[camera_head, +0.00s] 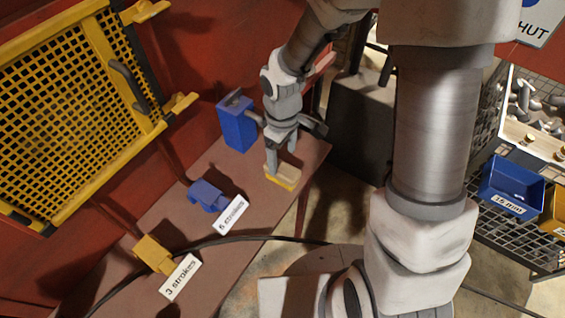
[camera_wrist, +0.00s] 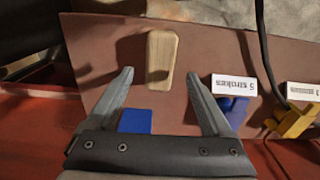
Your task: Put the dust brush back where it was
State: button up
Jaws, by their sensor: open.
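The dust brush, as far as I can tell, is the pale wooden block (camera_head: 284,175) with a yellow lower edge near the right end of the brown bench. In the wrist view the brush (camera_wrist: 161,60) lies flat, its long side pointing away, just beyond and between the fingertips. My gripper (camera_head: 275,160) points down over the bench at the brush. It is open, with nothing between its fingers (camera_wrist: 159,76) in the wrist view. The head view does not show clearly whether a finger touches the brush.
A tall blue box (camera_head: 237,128) stands behind my gripper; its top (camera_wrist: 135,121) shows near the left finger. A blue clamp-like piece (camera_head: 207,195) and a yellow one (camera_head: 153,254) sit left, with "strokes" labels. A yellow mesh guard (camera_head: 80,110) rises behind. A cable crosses the bench.

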notch_tip(320, 180, up, 5)
notch_tip(320, 180, up, 13)
jog(key=m+t, duration=0.3)
jog(key=m, duration=0.2)
send_over(283, 168)
jog(key=s+d, duration=0.4)
jog(key=d, duration=0.3)
jog(key=s+d+r+m+t, duration=0.2)
jog(key=s+d+r+m, duration=0.1)
jog(key=s+r+m, duration=0.2)
jog(key=shift+s+d+r+t+p, duration=0.2)
jog(key=shift+s+r+t+p, duration=0.1)
jog(key=shift+s+r, duration=1.2)
jog(key=shift+s, duration=0.1)
